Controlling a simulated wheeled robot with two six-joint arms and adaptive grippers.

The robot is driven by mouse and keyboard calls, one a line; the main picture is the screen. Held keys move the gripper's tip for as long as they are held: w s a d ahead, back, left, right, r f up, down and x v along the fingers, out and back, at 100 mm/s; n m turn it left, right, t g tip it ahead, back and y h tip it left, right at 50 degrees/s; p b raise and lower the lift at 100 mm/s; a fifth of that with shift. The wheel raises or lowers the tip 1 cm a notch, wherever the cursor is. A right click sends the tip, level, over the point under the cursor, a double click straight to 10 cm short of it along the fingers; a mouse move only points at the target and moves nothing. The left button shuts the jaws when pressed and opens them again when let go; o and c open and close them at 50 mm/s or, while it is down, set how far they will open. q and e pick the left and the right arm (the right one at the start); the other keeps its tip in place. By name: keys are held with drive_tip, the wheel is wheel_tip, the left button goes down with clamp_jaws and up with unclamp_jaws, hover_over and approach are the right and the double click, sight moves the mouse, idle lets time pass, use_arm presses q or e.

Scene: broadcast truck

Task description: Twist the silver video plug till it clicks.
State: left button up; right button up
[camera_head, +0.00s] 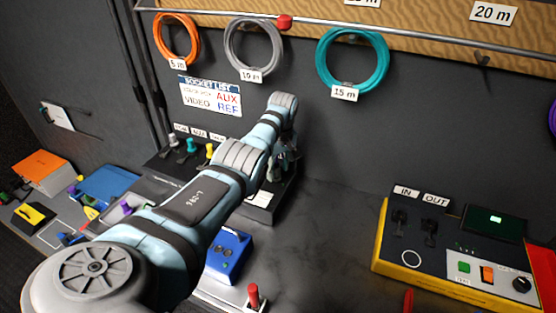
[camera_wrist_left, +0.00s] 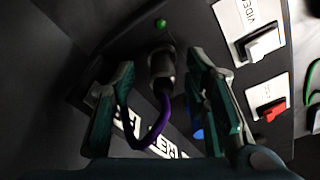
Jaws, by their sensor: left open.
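In the left wrist view, a dark grey, metallic-looking plug (camera_wrist_left: 161,66) with a purple cable (camera_wrist_left: 158,122) stands at a dark panel. I take it to be the silver video plug. My left gripper (camera_wrist_left: 160,70) is open, with one finger on each side of the plug. I cannot tell whether either finger touches it. In the head view, my left gripper (camera_head: 283,164) is at the right end of the black socket box (camera_head: 150,187), and the plug is not clearly visible there. My right gripper is not in view.
A green light (camera_wrist_left: 160,23) shows near the plug. Grey and yellow plugs (camera_head: 209,151) stand left of my gripper. A yellow-sided tester (camera_head: 455,245) stands right, with bare bench between.

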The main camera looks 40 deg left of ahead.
use_arm(q)
drive_tip(key=shift+s, duration=0.2)
clamp_jaws()
drive_tip(key=shift+r+m+p, duration=0.1)
drive_tip(key=shift+m+p, duration=1)
drive_tip(key=shift+p, duration=0.05)
drive_tip(key=shift+m, duration=0.4)
drive_tip(key=shift+m+p, duration=0.3)
drive_tip(key=shift+p, duration=0.05)
drive_tip(key=shift+m+p, duration=0.3)
drive_tip(key=shift+m, duration=0.1)
drive_tip(key=shift+m+t+h+p, duration=0.3)
drive_tip(key=shift+m+p, duration=0.1)
drive_tip(key=shift+m, duration=0.9)
